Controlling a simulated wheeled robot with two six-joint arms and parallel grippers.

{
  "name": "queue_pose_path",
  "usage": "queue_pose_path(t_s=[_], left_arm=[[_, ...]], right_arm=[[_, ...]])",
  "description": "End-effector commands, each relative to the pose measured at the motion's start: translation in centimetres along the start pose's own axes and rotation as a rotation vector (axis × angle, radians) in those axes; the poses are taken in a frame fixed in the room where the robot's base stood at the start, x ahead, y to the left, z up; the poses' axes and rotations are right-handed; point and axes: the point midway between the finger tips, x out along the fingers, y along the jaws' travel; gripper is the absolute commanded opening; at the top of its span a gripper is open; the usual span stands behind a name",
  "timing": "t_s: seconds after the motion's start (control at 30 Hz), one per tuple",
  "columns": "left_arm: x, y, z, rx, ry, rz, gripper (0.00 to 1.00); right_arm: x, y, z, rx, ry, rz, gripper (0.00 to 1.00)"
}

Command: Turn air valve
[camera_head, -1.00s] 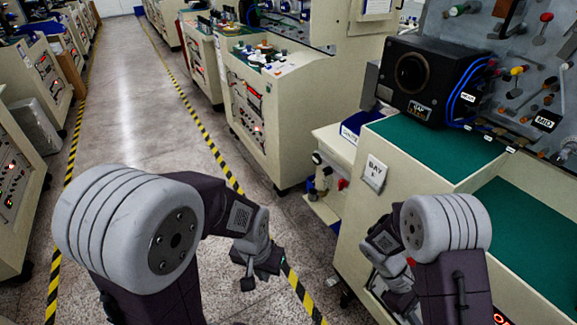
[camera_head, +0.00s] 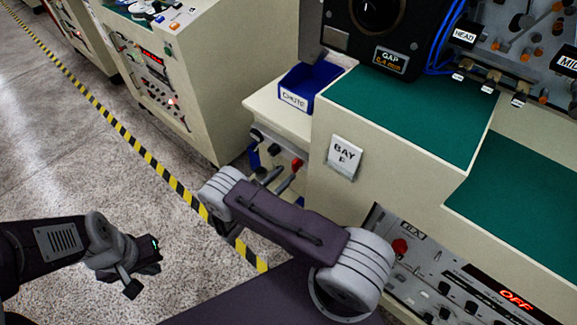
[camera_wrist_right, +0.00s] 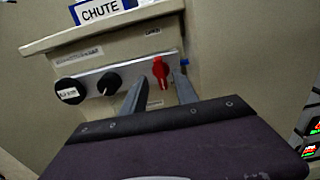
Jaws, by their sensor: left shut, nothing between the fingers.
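A red valve handle (camera_wrist_right: 160,72) stands upright at the right end of a silver strip under the chute shelf. It also shows as a red spot in the head view (camera_head: 297,163). A round black labelled knob (camera_wrist_right: 70,91) and a black dial (camera_wrist_right: 109,83) sit left of it. My right gripper (camera_wrist_right: 161,78) is open, its two fingers pointing at the panel with the red handle between their tips in the picture. I cannot tell whether they touch it. My left gripper (camera_head: 146,276) is shut and empty, low over the floor at the left.
The blue CHUTE bin (camera_head: 305,87) sits on the shelf above the knobs. The BAY F cabinet (camera_head: 322,190) with its green top (camera_head: 405,115) is at the right, with a control panel (camera_head: 440,285) below. Floor (camera_head: 90,170) on the left is clear.

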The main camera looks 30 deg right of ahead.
Motion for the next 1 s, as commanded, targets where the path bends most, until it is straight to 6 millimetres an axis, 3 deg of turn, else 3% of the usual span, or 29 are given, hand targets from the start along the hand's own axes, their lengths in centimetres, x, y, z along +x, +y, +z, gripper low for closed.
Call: queue_pose_path(t_s=[0.2, 0.53, 0.57, 0.67, 0.7, 1.0], left_arm=[[-0.1, 0.0, 0.0, 0.000, 0.000, 0.000, 0.00], [-0.1, 0.0, 0.0, 0.000, 0.000, 0.000, 0.00], [-0.1, 0.0, 0.0, 0.000, 0.000, 0.000, 0.00], [-0.1, 0.0, 0.0, 0.000, 0.000, 0.000, 0.00], [-0.1, 0.0, 0.0, 0.000, 0.000, 0.000, 0.00], [0.0, 0.0, 0.0, 0.000, 0.000, 0.000, 0.00]], right_arm=[[3.7, -0.1, 0.0, 0.000, 0.001, -0.003, 0.35], [4.5, 0.0, 0.0, 0.000, 0.002, 0.000, 0.35], [4.5, 0.0, 0.0, 0.000, 0.002, 0.000, 0.33], [4.5, 0.0, 0.0, 0.000, 0.002, 0.000, 0.05], [4.5, 0.0, 0.0, 0.000, 0.002, 0.000, 0.00], [4.5, 0.0, 0.0, 0.018, 0.001, -0.001, 0.00]])
